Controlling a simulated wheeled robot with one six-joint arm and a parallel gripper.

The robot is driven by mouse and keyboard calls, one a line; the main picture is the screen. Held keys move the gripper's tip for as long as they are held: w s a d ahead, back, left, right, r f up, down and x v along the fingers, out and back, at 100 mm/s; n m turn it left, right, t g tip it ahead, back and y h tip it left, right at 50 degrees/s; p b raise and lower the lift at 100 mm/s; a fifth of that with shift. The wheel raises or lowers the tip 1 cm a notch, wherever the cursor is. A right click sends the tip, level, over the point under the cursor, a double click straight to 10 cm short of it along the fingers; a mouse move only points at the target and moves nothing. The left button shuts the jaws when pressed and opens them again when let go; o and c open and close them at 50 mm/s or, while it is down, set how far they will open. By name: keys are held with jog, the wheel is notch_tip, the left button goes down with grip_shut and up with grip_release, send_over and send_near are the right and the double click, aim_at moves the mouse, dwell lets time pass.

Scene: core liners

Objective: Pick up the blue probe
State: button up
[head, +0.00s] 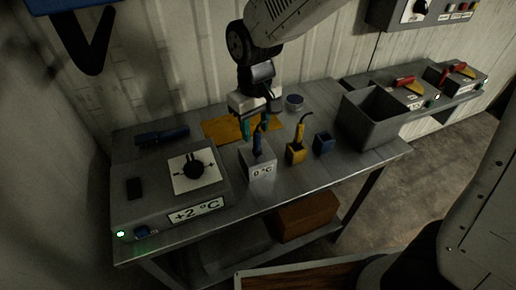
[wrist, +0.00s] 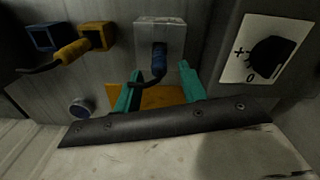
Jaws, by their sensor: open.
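The blue probe (head: 257,147) stands upright in a grey block marked "0 °C" (head: 261,171), with its top showing and its lower part hidden inside. In the wrist view the blue probe (wrist: 159,62) has a dark cable curving from it towards my gripper. My gripper (head: 256,126) has teal fingers and is just above and behind the probe. In the wrist view my gripper (wrist: 161,82) is open, with one finger to each side of the probe and cable. I cannot tell whether either finger touches the probe.
A yellow probe (head: 299,134) stands in a yellow holder (head: 295,154), beside an empty-looking blue holder (head: 323,143). A box with a dial and "+2 °C" display (head: 195,211) is at the left. A grey bin (head: 374,118) is at the right. An orange mat (head: 226,130) lies behind the block.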

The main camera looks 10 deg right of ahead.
aim_at(257, 142)
jog(key=f, duration=0.5)
jog(key=shift+s+d+f, duration=0.1)
jog(key=shift+s+d, duration=0.05)
jog(key=shift+s, duration=0.05)
grip_shut()
notch_tip(257, 142, up, 10)
jog(key=shift+r, duration=0.1)
dwell(0.3)
